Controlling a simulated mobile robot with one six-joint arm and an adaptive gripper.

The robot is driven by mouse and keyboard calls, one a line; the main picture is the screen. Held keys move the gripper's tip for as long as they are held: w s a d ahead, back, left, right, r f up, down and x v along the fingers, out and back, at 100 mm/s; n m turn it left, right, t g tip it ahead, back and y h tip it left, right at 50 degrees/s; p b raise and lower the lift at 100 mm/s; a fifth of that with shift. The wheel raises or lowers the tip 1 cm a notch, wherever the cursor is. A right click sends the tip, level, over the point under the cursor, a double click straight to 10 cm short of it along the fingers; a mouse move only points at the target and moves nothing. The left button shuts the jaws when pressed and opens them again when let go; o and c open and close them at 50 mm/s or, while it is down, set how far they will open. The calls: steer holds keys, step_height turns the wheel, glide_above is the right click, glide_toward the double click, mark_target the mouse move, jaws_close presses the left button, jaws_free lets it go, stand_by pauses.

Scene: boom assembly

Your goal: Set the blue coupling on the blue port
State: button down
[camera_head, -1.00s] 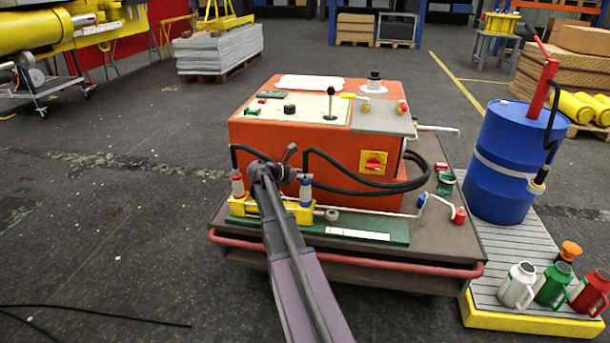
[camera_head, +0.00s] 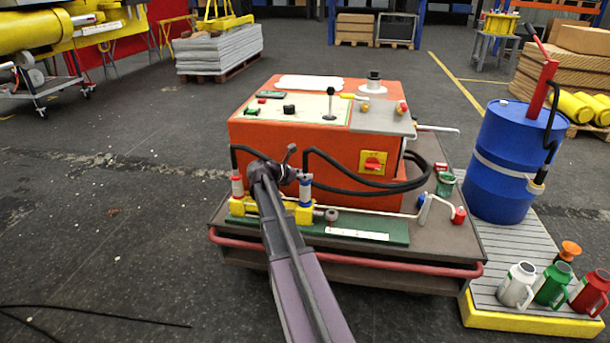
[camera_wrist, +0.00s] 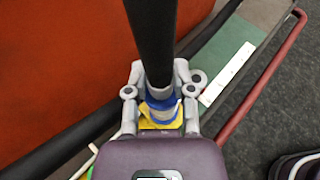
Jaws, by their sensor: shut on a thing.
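The blue coupling (camera_head: 305,190) is on the end of a black hose, above the right end of a yellow block (camera_head: 304,214) on the cart's front edge. My gripper (camera_wrist: 162,98) is shut on the coupling, with a finger on each side. In the wrist view the coupling's blue band (camera_wrist: 160,104) shows between the fingers, with yellow just below it. The coupling looks upright and in line with the block. The blue port is mostly hidden under the coupling, and I cannot tell whether the coupling is fully seated.
A red coupling (camera_head: 237,186) with its own hose stands at the block's left end. The orange cabinet (camera_head: 270,165) is close behind. A bent pipe with a red end (camera_head: 459,215) lies to the right. A red rail (camera_head: 350,264) runs along the cart's front. A blue drum (camera_head: 500,165) stands farther right.

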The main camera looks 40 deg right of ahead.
steer(key=shift+f+b, duration=0.6)
steer(key=shift+b, duration=0.05)
stand_by(0.5)
steer(key=c, duration=0.8)
jaws_free()
steer(key=shift+o, duration=0.2)
steer(key=s+p+v, duration=0.1)
steer(key=p+v, duration=0.3)
steer(key=v, duration=0.7)
steer(key=shift+w, duration=0.45)
steer(key=shift+a, duration=0.1)
stand_by(0.5)
